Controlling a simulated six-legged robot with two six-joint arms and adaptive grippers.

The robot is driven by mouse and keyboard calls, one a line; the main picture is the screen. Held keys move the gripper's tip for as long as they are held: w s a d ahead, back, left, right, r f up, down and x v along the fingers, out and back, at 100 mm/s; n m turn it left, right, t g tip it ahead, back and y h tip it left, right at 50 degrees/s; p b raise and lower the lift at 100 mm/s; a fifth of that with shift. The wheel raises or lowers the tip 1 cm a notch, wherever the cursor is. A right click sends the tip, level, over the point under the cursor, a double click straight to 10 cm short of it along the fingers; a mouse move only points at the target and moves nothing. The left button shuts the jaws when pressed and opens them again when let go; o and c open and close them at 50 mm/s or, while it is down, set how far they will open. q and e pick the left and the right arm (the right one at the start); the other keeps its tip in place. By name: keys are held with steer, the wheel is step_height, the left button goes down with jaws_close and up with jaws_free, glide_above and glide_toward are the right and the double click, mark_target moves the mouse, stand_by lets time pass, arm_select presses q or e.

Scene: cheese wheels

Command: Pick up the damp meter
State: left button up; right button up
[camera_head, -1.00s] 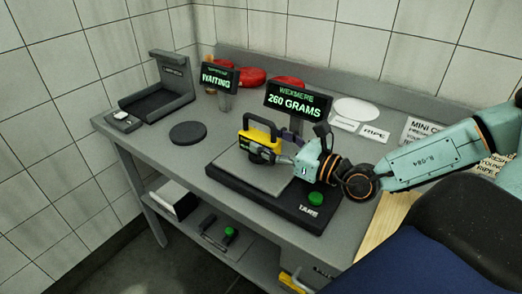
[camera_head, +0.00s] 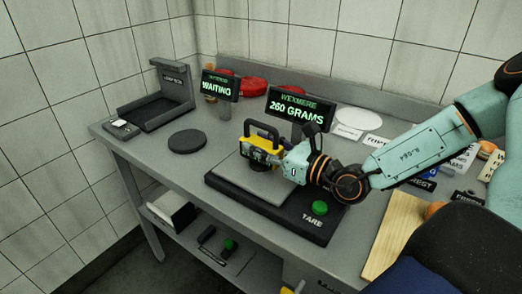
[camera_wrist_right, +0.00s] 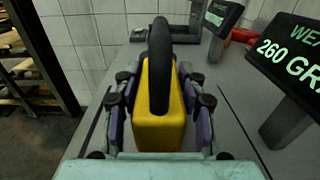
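The damp meter appears to be the yellow block with a black carry handle (camera_head: 262,142). It stands upright on the grey plate of the weighing scale (camera_head: 238,180), whose display (camera_head: 298,108) reads 260 GRAMS. My right gripper (camera_head: 278,158) reaches it from the right. In the right wrist view, the yellow body (camera_wrist_right: 158,128) and handle lie between the two fingers of my right gripper (camera_wrist_right: 157,80). Narrow gaps show beside the body, so the fingers look open around it. Contact at the fingertips is unclear. My left gripper is not in view.
A green TARE button (camera_head: 320,208) is on the scale's front right. A black round pad (camera_head: 187,141), a WAITING display (camera_head: 220,86) and a dark tray stand (camera_head: 160,100) are to the left. Red wheels (camera_head: 254,86) lie behind. A wooden board (camera_head: 396,232) is at right.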

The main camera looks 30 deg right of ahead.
steer(key=shift+s+r, duration=0.1)
steer(key=c, duration=0.3)
jaws_close()
step_height(320, 180, up, 8)
steer(key=p, duration=0.6)
steer(key=shift+f, duration=0.2)
steer(key=shift+r+p, duration=0.95)
steer(key=shift+p, duration=0.1)
steer(key=shift+r, duration=0.15)
